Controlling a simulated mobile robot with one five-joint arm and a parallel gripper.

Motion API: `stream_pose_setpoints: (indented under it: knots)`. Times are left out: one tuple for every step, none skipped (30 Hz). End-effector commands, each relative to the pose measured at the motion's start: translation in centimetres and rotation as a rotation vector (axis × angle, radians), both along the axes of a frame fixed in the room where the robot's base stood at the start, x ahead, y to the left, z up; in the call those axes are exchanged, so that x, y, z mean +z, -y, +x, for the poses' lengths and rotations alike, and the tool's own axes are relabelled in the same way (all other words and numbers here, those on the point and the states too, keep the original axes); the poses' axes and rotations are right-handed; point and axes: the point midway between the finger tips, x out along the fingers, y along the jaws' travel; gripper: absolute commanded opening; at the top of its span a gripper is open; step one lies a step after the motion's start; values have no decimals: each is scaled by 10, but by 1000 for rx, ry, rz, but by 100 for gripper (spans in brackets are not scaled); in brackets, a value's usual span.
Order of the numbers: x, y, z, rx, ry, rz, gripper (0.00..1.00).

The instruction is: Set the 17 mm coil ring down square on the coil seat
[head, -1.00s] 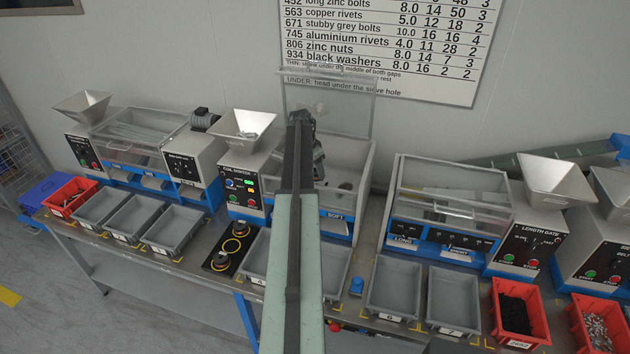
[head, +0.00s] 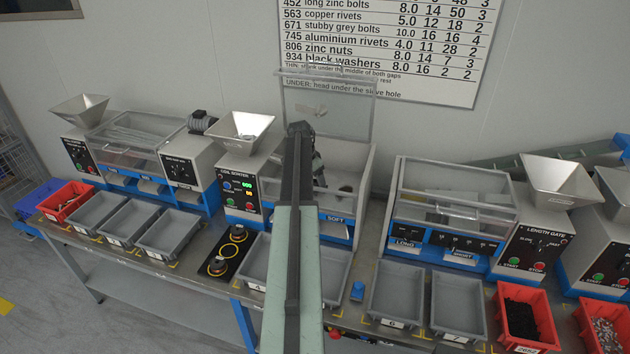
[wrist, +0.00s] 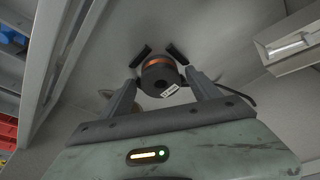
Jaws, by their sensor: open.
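The coil ring (wrist: 161,75) is a dark cylinder with a copper band and a small white label. In the wrist view it is between the two fingers of my gripper (wrist: 160,58), which stand open on either side of it. I cannot tell whether a finger touches it. The coil seat is not visible in the wrist view; the ring and fingers cover the area there. In the head view my arm reaches into the open coil sorter (head: 238,188), and my gripper (head: 318,168) is partly hidden behind the arm.
The sorter's clear lid (head: 350,105) stands raised behind my arm. A black plate (head: 246,246) with yellow rings and two dark round pieces lies in front of the sorter. Grey bins (head: 397,312) and red bins line the bench front. A dark cable runs beside the ring in the wrist view.

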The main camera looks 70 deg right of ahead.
Motion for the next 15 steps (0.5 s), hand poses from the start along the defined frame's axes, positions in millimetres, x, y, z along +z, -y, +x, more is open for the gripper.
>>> stream_pose_setpoints:
  knots:
    - [0,0,1,1,0,1,73]
    - [1,0,1,1,0,1,73]
    - [3,-1,1,1,1,2,73]
    - [4,0,1,1,1,2,73]
    - [7,-1,1,1,1,2,73]
    - [11,-2,2,1,0,1,73]
    - [15,-3,2,1,0,1,73]
    - [20,-4,2,2,0,1,73]
    - [27,-5,3,2,0,1,73]
    - [32,-6,4,2,0,1,73]
    - [38,-8,5,2,0,1,73]
    - [47,-10,6,2,0,1,73]
    - [54,-11,7,2,0,1,73]
    - [61,-13,8,2,0,1,73]
    - [71,-15,9,2,0,1,73]
